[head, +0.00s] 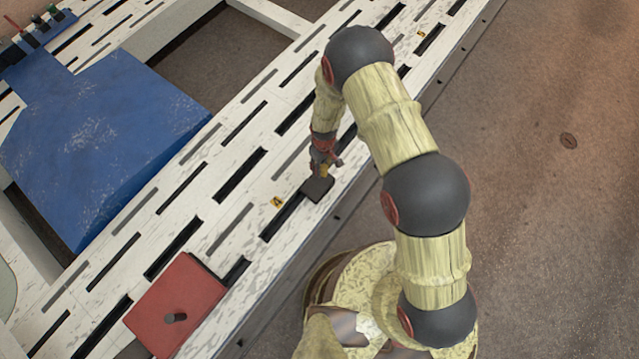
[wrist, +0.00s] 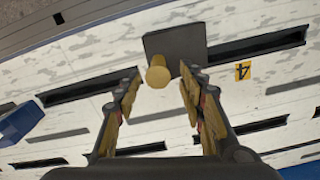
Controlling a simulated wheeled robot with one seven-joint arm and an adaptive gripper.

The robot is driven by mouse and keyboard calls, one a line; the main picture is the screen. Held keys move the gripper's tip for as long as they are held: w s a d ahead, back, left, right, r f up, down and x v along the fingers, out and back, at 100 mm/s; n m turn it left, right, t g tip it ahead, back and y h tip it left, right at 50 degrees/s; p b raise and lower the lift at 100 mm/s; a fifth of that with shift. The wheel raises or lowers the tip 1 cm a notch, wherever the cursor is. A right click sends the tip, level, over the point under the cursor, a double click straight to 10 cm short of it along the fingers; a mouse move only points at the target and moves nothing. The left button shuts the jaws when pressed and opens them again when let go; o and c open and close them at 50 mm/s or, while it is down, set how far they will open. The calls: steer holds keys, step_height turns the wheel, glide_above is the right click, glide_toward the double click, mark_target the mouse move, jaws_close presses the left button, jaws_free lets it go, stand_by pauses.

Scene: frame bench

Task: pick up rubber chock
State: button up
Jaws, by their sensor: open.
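The rubber chock appears to be the dark, flat, square block (head: 317,189) with a yellow knob, lying on the white slotted bench below my gripper. In the wrist view the dark block (wrist: 190,42) is ahead of the fingers, and its yellow knob (wrist: 158,73) shows between the fingertips. My gripper (wrist: 158,80) is open, with one finger on each side of the knob and a gap visible to each. In the head view my gripper (head: 325,170) is right above the block and hides its knob.
A red block (head: 180,295) with a dark knob lies on the bench at lower left. A large blue panel (head: 95,135) covers the far left. Yellow number tags (head: 277,202) mark the slotted bench rail (head: 215,210). Small items (head: 30,38) stand at upper left.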

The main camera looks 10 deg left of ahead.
mark_target(317, 182)
steer(key=f, duration=0.1)
steer(key=f+b, duration=0.1)
steer(key=f, duration=0.2)
steer(key=shift+d, duration=0.3)
steer(key=shift+f+b, duration=0.35)
steer(key=shift+f, duration=0.05)
steer(key=shift+r, duration=0.1)
steer(key=shift+c, duration=0.7)
jaws_close()
